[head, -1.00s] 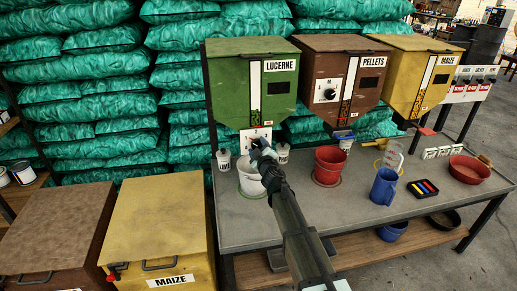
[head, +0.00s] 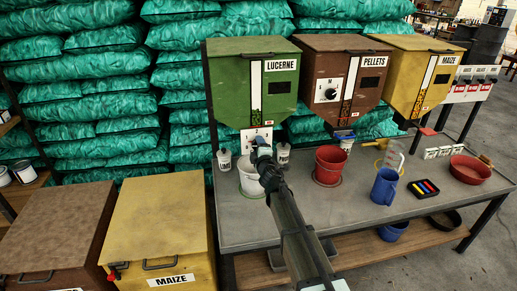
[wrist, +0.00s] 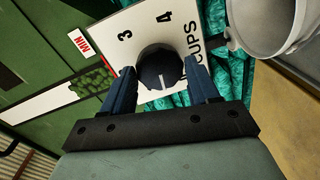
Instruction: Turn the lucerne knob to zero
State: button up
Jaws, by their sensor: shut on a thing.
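The lucerne hopper (head: 230,85) is a green bin with a LUCERNE label at the back of the bench. Its white dial plate (head: 247,135) hangs below it, largely covered by my gripper (head: 258,142) in the head view. In the wrist view the dark round knob (wrist: 160,66) sits on the dial plate (wrist: 133,22), between the two blue fingers of my gripper (wrist: 162,82). My gripper is shut on the knob. A white line on the knob points down toward my palm, away from the printed 3 and 4. The other numbers are hidden behind my gripper.
A white bucket (head: 249,180) stands under the hopper, close below my gripper. Small white bottles (head: 224,160) stand near it. The brown pellets hopper (head: 338,75) with its own knob is to the right. A red bucket (head: 328,163) and blue jug (head: 384,186) stand farther right.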

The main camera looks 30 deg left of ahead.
jog(key=shift+w, duration=0.1)
dwell(0.3)
jog(key=o, duration=1)
jog(key=shift+c, duration=0.2)
jog(key=shift+d, duration=0.1)
jog(key=v, duration=1.3)
jog(key=shift+s+d, duration=0.2)
jog(key=shift+s, duration=0.15)
jog(key=shift+r, duration=0.15)
